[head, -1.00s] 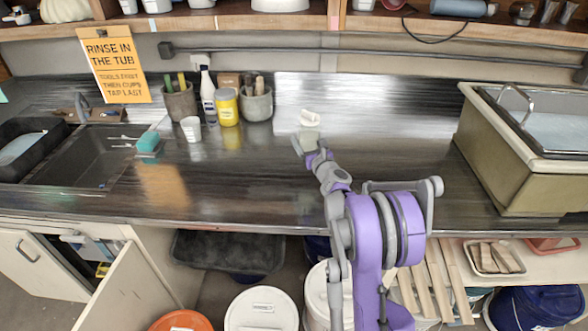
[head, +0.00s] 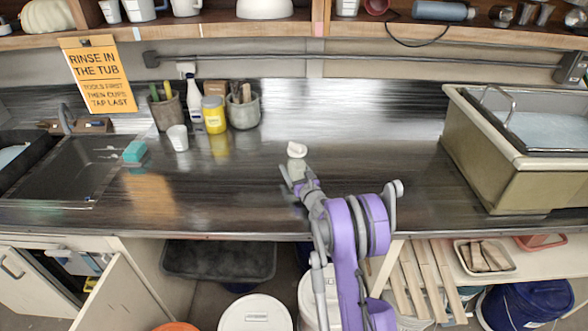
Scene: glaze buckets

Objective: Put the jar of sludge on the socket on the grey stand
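My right gripper (head: 295,170) is over the middle of the dark counter, at the end of the purple arm that comes up from the lower right. It is shut on a small pale object, which I take for the jar of sludge (head: 297,149). Its whitish top shows above the fingers; its lower part is mostly hidden by the gripper, and what is inside cannot be seen. I cannot tell how high it is above the counter. I do not see a grey stand or a socket in this view. My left gripper is not in view.
A big tub (head: 470,150) stands on the right of the counter (head: 370,150). A sink (head: 65,170), a sponge (head: 135,151), a white cup (head: 178,137), a yellow jar (head: 214,115) and tool pots are on the left. The middle is clear. A cabinet door (head: 125,285) hangs open below.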

